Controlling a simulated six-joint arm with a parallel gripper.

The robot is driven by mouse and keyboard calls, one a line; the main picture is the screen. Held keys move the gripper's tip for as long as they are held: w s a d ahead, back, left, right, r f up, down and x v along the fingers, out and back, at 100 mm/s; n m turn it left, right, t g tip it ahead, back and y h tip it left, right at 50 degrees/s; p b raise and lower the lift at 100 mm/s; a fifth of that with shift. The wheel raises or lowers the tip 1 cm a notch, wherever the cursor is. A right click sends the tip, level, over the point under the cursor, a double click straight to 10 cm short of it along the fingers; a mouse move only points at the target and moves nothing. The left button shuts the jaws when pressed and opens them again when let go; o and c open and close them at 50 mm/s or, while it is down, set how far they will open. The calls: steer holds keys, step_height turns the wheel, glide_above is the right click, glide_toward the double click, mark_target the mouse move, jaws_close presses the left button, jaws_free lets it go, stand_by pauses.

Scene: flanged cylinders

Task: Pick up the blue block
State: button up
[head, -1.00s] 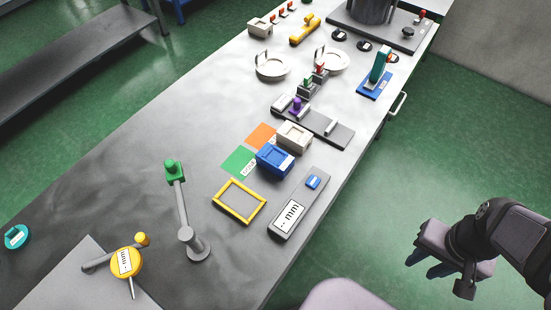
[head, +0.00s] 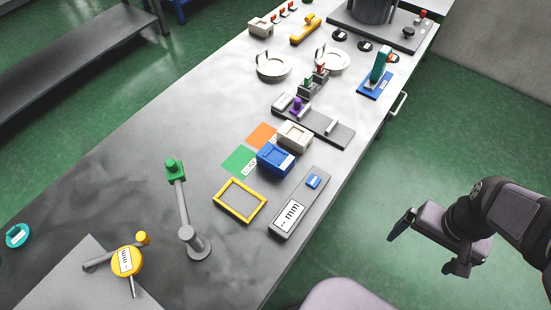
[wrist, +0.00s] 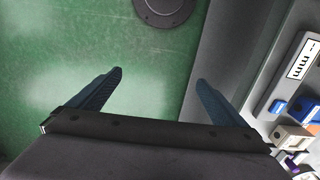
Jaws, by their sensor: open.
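The blue block (head: 275,159) sits on the grey table beside a cream block, near the middle of the head view. In the wrist view a blue block (wrist: 297,109) shows at the right edge, next to the cream block (wrist: 291,137). My gripper (head: 396,228) is right of the table in the head view, over the green floor, well apart from the block. In the wrist view my gripper (wrist: 160,78) has its two dark blue fingers spread wide with nothing between them.
A grey gauge box (head: 299,204) marked "mm" and a yellow frame (head: 239,201) lie in front of the blue block. Green and orange cards (head: 240,160) lie to its left. The table's right edge lies between my gripper and the block.

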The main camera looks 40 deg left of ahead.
steer(key=w+a+r, duration=0.2)
steer(key=w+a, duration=0.6)
steer(key=a, duration=0.2)
steer(key=t+p, duration=0.1)
steer(key=p, duration=0.1)
glide_above(275, 157)
steer(key=s, duration=0.1)
steer(key=shift+s+a+f, duration=0.15)
steer(key=shift+s+f, duration=0.05)
steer(key=shift+f, duration=0.05)
steer(key=shift+w+d+f+p, duration=0.1)
steer(key=shift+w+f+p, duration=0.15)
steer(key=shift+f+p, duration=0.7)
steer(key=shift+w+d+f+p, duration=0.1)
steer(key=shift+w+f+p, duration=0.15)
steer(key=shift+f, duration=1.2)
steer(key=shift+w+f+p, duration=0.2)
steer(key=shift+f+p, duration=0.5)
steer(key=shift+f, duration=0.5)
steer(key=shift+r, duration=0.1)
steer(key=c, duration=1.5)
step_height(275, 157, up, 10)
steer(key=b, duration=0.3)
